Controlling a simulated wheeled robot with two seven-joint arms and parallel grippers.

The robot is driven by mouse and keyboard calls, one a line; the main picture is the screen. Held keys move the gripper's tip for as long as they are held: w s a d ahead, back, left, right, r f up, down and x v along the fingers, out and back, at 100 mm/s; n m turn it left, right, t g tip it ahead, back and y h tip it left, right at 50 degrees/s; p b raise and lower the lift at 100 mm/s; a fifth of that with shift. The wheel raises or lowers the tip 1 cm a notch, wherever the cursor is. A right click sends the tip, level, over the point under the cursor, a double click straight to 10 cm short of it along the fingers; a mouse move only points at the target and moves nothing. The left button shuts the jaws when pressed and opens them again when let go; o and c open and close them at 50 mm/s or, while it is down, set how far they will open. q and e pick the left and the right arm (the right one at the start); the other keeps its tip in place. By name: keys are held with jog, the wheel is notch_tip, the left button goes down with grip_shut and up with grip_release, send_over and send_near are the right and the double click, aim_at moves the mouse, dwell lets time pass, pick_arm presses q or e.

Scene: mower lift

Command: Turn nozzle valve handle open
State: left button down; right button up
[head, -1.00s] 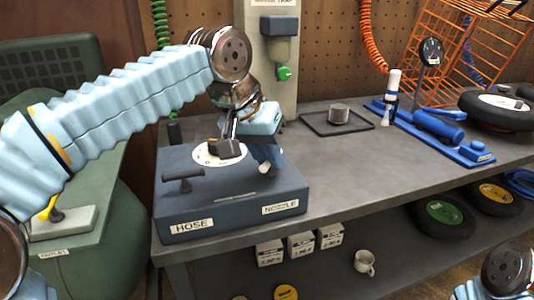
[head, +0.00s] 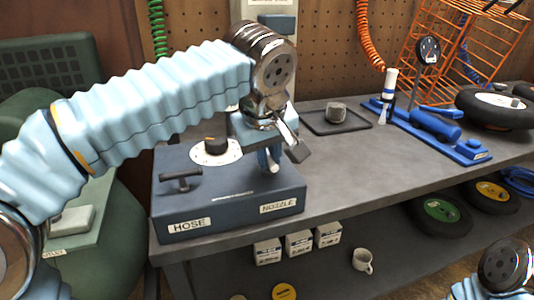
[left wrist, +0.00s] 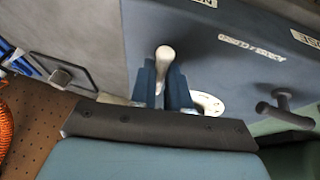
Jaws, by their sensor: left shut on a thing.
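The blue-grey valve box (head: 232,209) stands at the left end of the bench, with HOSE and NOZZLE labels on its front. My left gripper (head: 268,162) reaches down over the nozzle side of the box. In the left wrist view its two blue fingers (left wrist: 162,88) are shut on the pale nozzle valve handle (left wrist: 165,58), whose rounded end sticks out past them. In the head view the fingers and wrist hide most of this handle. A dark T-shaped hose handle (head: 180,181) stands on the hose side. My right gripper is out of view.
A black knob on a white dial (head: 215,152) sits on the box close to my left gripper. A tray (head: 345,127) with a metal cup is to the right, then a blue tool stand (head: 437,127) and a wheel (head: 497,106).

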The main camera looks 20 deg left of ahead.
pick_arm(q)
jog(key=shift+d, duration=0.1)
dwell(0.3)
jog(key=c, duration=1.1)
grip_release()
jog(key=v, duration=1.4)
jog(key=shift+w+d, duration=0.1)
jog(key=shift+f, duration=0.1)
